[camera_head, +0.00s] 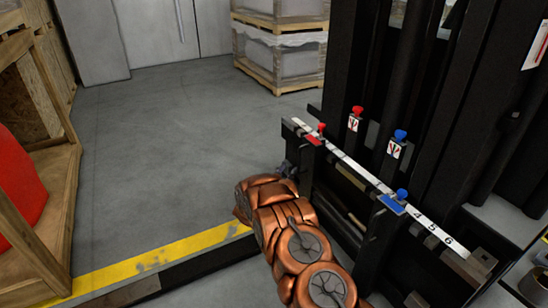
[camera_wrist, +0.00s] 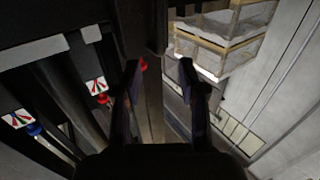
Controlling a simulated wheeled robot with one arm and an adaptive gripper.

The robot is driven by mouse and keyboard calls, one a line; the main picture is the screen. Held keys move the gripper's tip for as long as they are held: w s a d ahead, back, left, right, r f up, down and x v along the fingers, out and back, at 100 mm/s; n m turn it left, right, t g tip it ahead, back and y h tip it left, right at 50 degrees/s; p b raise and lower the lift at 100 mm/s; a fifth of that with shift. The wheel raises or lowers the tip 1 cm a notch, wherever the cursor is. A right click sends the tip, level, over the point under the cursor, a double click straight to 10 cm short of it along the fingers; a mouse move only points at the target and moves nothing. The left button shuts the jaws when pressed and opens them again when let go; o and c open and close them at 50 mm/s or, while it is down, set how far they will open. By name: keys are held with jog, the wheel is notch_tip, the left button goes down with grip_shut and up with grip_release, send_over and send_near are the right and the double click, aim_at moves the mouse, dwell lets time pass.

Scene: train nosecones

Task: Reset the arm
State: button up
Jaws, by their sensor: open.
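My copper-coloured arm reaches up from the bottom of the head view to the left side of a black rack (camera_head: 345,185). My gripper (camera_head: 288,170) is at the arm's far end, small and partly hidden beside the rack's edge.
The rack carries a white numbered strip (camera_head: 425,225), red knobs (camera_head: 356,111) and blue knobs (camera_head: 400,135). A wooden crate with a red object (camera_head: 18,185) stands at left. Wrapped pallets (camera_head: 285,60) stand at the back. Grey floor (camera_head: 165,140) between is clear.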

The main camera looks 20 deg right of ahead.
jog(key=w+a+r+n+y+p, duration=0.1)
jog(key=a+r+n+y+p, duration=0.1)
jog(key=a+r+y+p, duration=0.5)
jog(key=a+r+n+y+p, duration=0.2)
jog(key=a+r, duration=0.4)
jog(key=r, duration=0.5)
jog(key=s+a+r+n+g+y+p, duration=0.3)
jog(key=s+a+r+y+p, duration=0.35)
jog(key=s+r, duration=0.7)
jog(key=s+a+r+n+g+p, duration=0.1)
jog(key=s+a+r+g+p, duration=0.15)
jog(key=s, duration=0.45)
jog(key=s+a+r+g+p, duration=0.1)
jog(key=s+r+p, duration=0.1)
jog(key=s+r, duration=0.35)
jog(key=s+a+r+n+g+p, duration=0.1)
jog(key=s+r+p, duration=0.1)
jog(key=s, duration=0.7)
jog(key=s+d+r+g+p, duration=0.2)
jog(key=s, duration=0.7)
jog(key=s+d+r+g+h+p, duration=0.1)
jog(key=s+r+g+p, duration=0.1)
jog(key=s, duration=0.8)
jog(key=s+d+r+g+h+p, duration=0.1)
jog(key=s+d+r+g+p, duration=0.1)
jog(key=s, duration=0.7)
jog(key=shift+s+d+r+n+p, duration=0.3)
jog(key=shift+s+r+p, duration=0.05)
jog(key=shift+r+p, duration=0.35)
